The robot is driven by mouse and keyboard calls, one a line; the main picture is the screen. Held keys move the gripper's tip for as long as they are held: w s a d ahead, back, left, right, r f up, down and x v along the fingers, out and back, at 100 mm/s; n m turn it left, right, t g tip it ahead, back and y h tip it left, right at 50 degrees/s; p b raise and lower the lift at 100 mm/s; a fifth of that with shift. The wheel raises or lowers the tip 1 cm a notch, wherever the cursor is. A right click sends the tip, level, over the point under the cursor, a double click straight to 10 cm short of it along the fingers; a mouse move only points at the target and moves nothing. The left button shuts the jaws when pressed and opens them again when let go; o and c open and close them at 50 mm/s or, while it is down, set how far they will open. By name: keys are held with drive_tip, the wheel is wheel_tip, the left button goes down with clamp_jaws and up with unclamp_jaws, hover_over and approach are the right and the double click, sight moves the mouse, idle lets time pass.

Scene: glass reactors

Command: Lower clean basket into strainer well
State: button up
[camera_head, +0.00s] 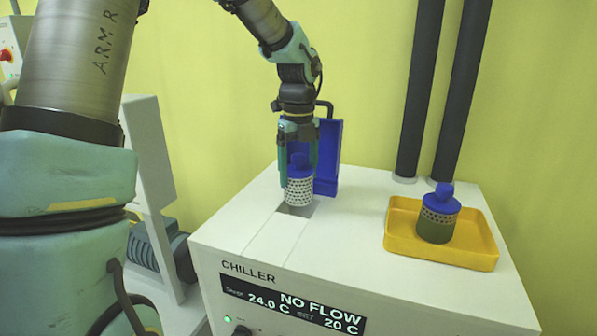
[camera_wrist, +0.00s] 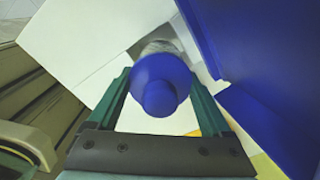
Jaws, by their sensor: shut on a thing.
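A clean basket (camera_head: 299,191), a white perforated cylinder with a blue top, hangs upright in my gripper (camera_head: 298,172). In the wrist view its blue cap and knob (camera_wrist: 160,85) sit between the two green fingers of my gripper (camera_wrist: 160,92), which is shut on it. The basket is over the strainer well (camera_head: 297,209), a dark square opening in the chiller's white top. The basket hides part of the opening, and I cannot tell whether its bottom is above the rim or just inside. A blue lid (camera_head: 328,158) stands upright just behind and right of the basket.
A yellow tray (camera_head: 469,249) on the right of the chiller top holds a second, dirty-looking basket (camera_head: 437,222) with a blue knob. Two black pipes (camera_head: 421,90) rise at the back. The chiller (camera_head: 275,290) display reads NO FLOW. The top between well and tray is clear.

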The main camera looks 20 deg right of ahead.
sight(299, 205)
drive_tip(key=shift+f, duration=0.45)
drive_tip(key=shift+f+b, duration=0.4)
drive_tip(key=shift+f, duration=0.3)
drive_tip(key=shift+f, duration=0.5)
drive_tip(key=shift+f+b, duration=0.35)
drive_tip(key=shift+f, duration=0.35)
drive_tip(key=shift+f, duration=0.35)
drive_tip(key=shift+f, duration=0.3)
drive_tip(key=shift+f, duration=0.15)
drive_tip(key=shift+f+b, duration=0.85)
drive_tip(key=shift+f, duration=0.5)
drive_tip(key=shift+f, duration=0.2)
